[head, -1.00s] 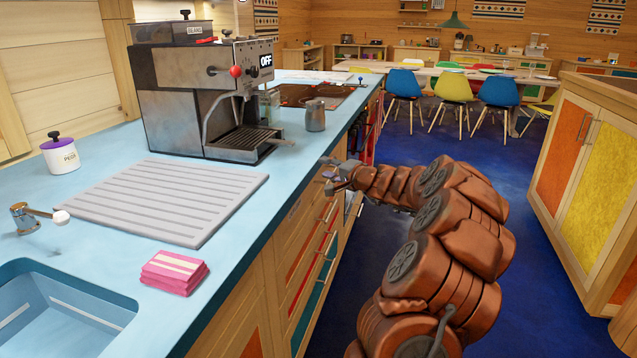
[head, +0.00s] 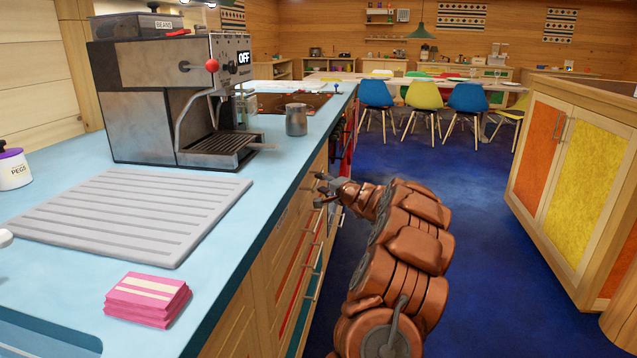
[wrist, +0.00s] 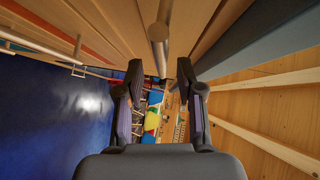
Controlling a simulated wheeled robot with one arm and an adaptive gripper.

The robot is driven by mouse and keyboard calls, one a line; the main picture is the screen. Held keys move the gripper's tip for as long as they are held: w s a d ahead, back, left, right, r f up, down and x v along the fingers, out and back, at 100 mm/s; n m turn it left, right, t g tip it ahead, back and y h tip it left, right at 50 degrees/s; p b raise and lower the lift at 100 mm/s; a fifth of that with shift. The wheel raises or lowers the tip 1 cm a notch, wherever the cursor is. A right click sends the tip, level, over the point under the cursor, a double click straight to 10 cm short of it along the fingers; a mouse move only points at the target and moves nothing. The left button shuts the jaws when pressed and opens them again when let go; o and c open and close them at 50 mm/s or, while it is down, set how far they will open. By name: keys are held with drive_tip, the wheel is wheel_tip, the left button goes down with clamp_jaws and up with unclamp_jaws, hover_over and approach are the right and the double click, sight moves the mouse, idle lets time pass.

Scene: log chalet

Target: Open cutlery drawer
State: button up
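A bank of drawers runs under the blue worktop in the head view, with a plain wood top row (head: 291,222) and red-orange and teal fronts below. Which one is the cutlery drawer is not marked. My gripper (head: 324,189) is at the drawer fronts, just below the worktop edge and beyond the pink sponges. In the wrist view my gripper (wrist: 160,66) is open, with its dark fingers apart. A metal bar handle (wrist: 159,36) lies ahead, lined up with the gap between them. Nothing is gripped; whether the fingers straddle the bar is unclear.
The worktop (head: 240,205) carries a coffee machine (head: 150,95), a metal jug (head: 296,120), a drainer mat (head: 130,215) and pink sponges (head: 147,299). A cabinet (head: 575,180) stands across the blue floor (head: 470,250). The aisle is clear; chairs (head: 425,97) stand farther back.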

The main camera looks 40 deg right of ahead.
drive_tip(key=shift+x, duration=1.5)
drive_tip(key=shift+c, duration=0.4)
clamp_jaws()
